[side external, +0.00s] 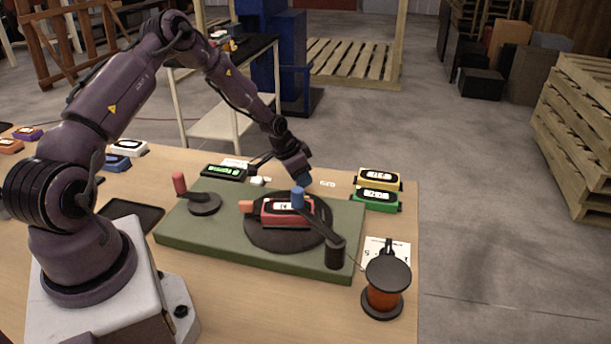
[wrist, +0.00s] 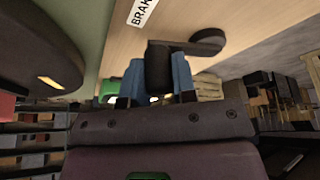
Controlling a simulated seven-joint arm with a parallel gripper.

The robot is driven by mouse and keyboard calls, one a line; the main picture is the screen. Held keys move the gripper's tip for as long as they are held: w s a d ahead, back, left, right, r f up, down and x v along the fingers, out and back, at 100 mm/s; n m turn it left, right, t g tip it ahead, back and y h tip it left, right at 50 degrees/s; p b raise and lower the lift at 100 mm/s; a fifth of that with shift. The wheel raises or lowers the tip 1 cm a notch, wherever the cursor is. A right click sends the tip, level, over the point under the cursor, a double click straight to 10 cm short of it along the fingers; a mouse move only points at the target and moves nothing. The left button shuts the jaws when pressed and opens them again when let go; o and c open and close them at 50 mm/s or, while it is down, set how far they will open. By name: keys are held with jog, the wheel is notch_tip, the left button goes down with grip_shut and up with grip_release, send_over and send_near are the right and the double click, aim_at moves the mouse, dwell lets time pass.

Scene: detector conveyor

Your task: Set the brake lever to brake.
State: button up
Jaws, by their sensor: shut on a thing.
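The brake lever (wrist: 163,64) shows in the wrist view as a black block on a short bar that ends in a round black disc. My gripper (wrist: 157,72) has its blue fingers shut on the block, one on each side. In the side view my gripper (side external: 303,181) is low over the table, behind the green board, and hides the gripped part. A dark bar just left of it may be part of the lever. A white label (wrist: 142,11) reading "BRAK", cut off by the frame edge, lies on the table in the wrist view.
Yellow (side external: 379,179) and green (side external: 376,198) detectors stand to the right. An orange-black spool (side external: 385,290) stands front right.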

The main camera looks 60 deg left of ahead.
jog(key=shift+s+a+m+h, duration=0.2)
jog(key=shift+m+h, duration=0.1)
jog(key=shift+m, duration=0.4)
jog(key=o, duration=0.9)
jog(key=v, duration=1.3)
